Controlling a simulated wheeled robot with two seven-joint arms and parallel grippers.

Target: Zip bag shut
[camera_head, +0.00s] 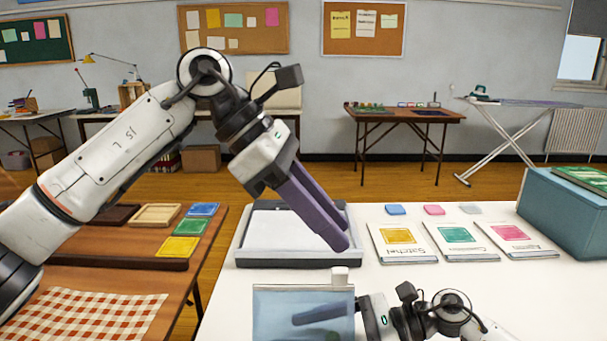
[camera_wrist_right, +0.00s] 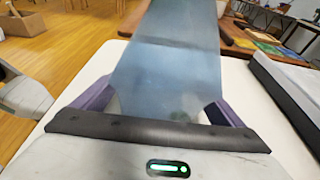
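The bag (camera_head: 303,305) is a clear blue pouch at the bottom centre of the head view, with its lower end out of frame. A small white piece (camera_head: 340,275) shows at its top edge, near the right end. My right gripper (camera_head: 320,314) reaches the bag from the right; a dark finger shows through the blue film. In the right wrist view the bag (camera_wrist_right: 165,75) rises between the purple fingers, and the film hides their tips. My left gripper (camera_head: 338,240) points down to the right, above and apart from the bag. A gap shows between its fingers, and they hold nothing.
A grey tray (camera_head: 295,264) lies behind the bag on the white table (camera_head: 410,290). Several labelled packets, including a yellow one (camera_head: 400,242), lie to the right. A teal box (camera_head: 560,212) stands at the right edge. A wooden table (camera_head: 215,240) is at left.

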